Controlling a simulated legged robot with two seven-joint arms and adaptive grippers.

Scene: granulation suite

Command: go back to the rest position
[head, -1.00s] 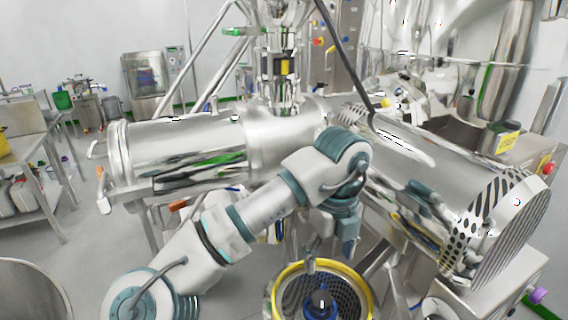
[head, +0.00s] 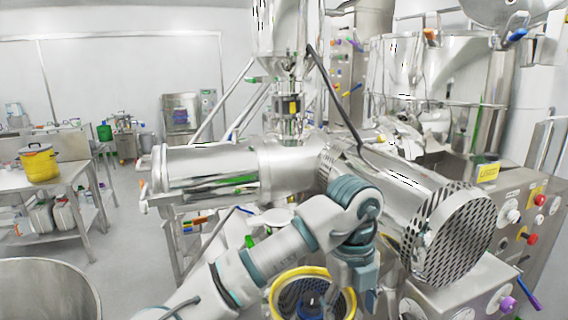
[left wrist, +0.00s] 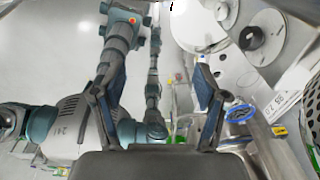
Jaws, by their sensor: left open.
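My left arm comes in from the lower left of the head view, with its wrist bent downward in front of the steel cylinder. My left gripper (head: 368,296) hangs below that wrist, partly hidden and small there. In the left wrist view the two dark fingers of the left gripper (left wrist: 157,95) stand wide apart with nothing between them. My right gripper shows in neither view.
Steel cylinders (head: 215,170) and a perforated drum end (head: 452,238) lie close around my arm. A yellow-rimmed round mesh part (head: 275,292) is below. A control panel (head: 520,225) with knobs is at right, and a yellow pot (head: 39,162) is on a left table.

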